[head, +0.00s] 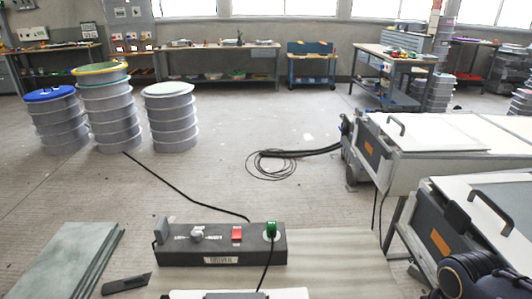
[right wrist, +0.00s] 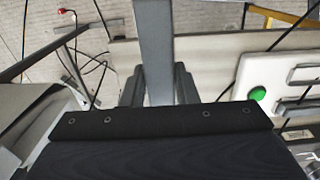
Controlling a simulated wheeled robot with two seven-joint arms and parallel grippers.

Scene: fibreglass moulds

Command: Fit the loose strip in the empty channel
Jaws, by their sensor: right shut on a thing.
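My right gripper (right wrist: 158,84) is shut on a grey strip (right wrist: 156,42) in the right wrist view. The strip stands between the two dark fingers and runs up past the top edge of the picture. Its lower end is hidden behind the dark gripper body. I cannot make out an empty channel in either view. In the head view, part of my right arm (head: 472,275) shows at the bottom right corner, but its gripper and the strip do not show. My left gripper is in neither view.
In the head view a grey box (head: 222,258) with a red switch (head: 237,233) and a green plug (head: 271,230) sits on the bench. Greenish sheets (head: 65,262) lie at left. White-topped units (head: 440,132) stand at right. A green button (right wrist: 258,93) shows in the wrist view.

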